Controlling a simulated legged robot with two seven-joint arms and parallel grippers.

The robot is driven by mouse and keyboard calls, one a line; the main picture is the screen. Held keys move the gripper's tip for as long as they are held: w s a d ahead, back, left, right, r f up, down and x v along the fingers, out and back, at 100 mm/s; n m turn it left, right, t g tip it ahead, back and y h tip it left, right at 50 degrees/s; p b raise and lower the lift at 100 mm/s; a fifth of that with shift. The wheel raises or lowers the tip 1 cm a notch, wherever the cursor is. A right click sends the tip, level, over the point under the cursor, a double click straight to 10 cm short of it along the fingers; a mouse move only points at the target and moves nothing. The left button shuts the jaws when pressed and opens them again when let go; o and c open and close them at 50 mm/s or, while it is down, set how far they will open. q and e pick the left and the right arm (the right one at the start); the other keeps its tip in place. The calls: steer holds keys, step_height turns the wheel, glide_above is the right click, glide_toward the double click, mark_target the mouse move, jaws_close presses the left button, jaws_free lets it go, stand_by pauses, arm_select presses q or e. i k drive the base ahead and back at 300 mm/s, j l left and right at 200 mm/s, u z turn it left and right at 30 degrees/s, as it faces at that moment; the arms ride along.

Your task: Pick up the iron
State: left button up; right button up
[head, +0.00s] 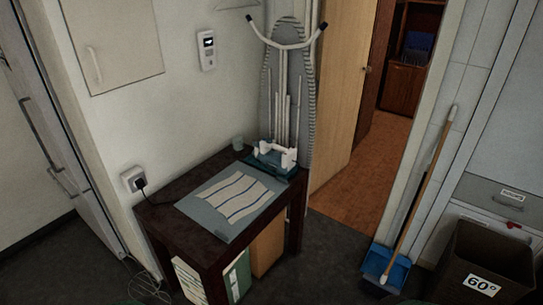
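A white and dark teal appliance, which looks like the iron (279,154), stands at the back right corner of a small dark table (158,213). It is small in the head view, so its handle and base are hard to tell apart. Neither of my grippers shows in the head view.
A striped cloth (233,196) lies on a grey-blue mat (197,208) on the table, in front of the iron. An ironing board (286,40) leans behind. A broom (425,190), blue dustpan (374,262) and bin (500,253) stand right.

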mark_target(281, 164)
steer(key=i+u, duration=0.1)
steer(key=u, duration=0.5)
steer(key=i+l+u, duration=0.5)
steer(key=l, duration=0.15)
steer(key=i+l+u, duration=0.25)
steer(key=l, duration=0.15)
steer(key=l+u, duration=0.25)
steer(key=l, duration=0.15)
steer(key=i+l, duration=0.15)
steer(key=l, duration=0.25)
steer(key=i+l, duration=0.15)
steer(key=l, duration=0.25)
steer(key=i+l, duration=0.15)
steer(key=l, duration=0.25)
steer(key=i+l, duration=0.15)
steer(key=l, duration=0.25)
